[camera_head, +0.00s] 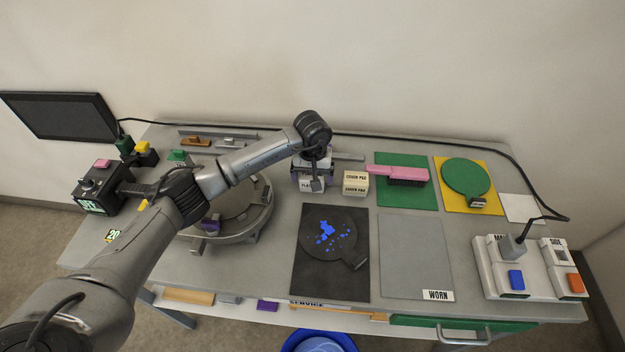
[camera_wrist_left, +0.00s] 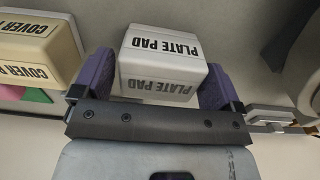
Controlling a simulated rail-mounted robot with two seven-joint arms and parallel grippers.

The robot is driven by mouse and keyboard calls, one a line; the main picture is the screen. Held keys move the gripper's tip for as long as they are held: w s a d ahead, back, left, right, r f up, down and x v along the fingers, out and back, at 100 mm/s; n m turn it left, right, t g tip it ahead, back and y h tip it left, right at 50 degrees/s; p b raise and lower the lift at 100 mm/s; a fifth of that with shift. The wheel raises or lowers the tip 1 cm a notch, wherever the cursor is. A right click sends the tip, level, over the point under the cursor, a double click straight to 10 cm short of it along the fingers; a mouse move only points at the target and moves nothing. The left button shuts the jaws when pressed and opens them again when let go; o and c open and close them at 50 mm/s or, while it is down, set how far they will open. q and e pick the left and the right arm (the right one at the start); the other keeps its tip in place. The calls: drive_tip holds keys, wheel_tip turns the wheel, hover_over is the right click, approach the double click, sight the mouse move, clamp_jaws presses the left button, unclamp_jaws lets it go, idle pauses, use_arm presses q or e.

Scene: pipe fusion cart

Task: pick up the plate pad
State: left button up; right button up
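The plate pad (camera_wrist_left: 165,62) is a white block with black PLATE PAD lettering, between the two purple fingers of my left gripper (camera_wrist_left: 160,88) in the left wrist view. A thin gap shows on its left side; on the right I cannot tell whether the finger touches it. In the head view my left gripper (camera_head: 316,172) points down over the plate pad (camera_head: 305,185), which sits on the bench at the back middle, partly hidden by the gripper. My right gripper is not in view.
A cream cover pad (camera_head: 355,183) stands close to the right, also in the left wrist view (camera_wrist_left: 38,50). A pink-handled brush (camera_head: 400,174) lies on a green mat (camera_head: 405,203). A round clamp ring (camera_head: 262,215) lies left. A grey WORN mat (camera_head: 415,255) is clear.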

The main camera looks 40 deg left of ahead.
use_arm(q)
drive_tip(key=c, duration=0.7)
drive_tip(key=shift+r, duration=0.55)
drive_tip(key=r, duration=0.2)
drive_tip(key=d+r, duration=0.1)
drive_tip(key=r, duration=0.1)
drive_tip(key=shift+d+p, duration=0.15)
drive_tip(key=shift+p, duration=0.2)
drive_tip(key=d+r, duration=0.2)
drive_tip(key=d, duration=0.1)
drive_tip(key=d+r, duration=0.2)
drive_tip(key=d, duration=0.2)
drive_tip(key=d+r, duration=0.2)
drive_tip(key=d, duration=0.1)
drive_tip(key=shift+d+p, duration=0.25)
drive_tip(key=shift+p, duration=0.15)
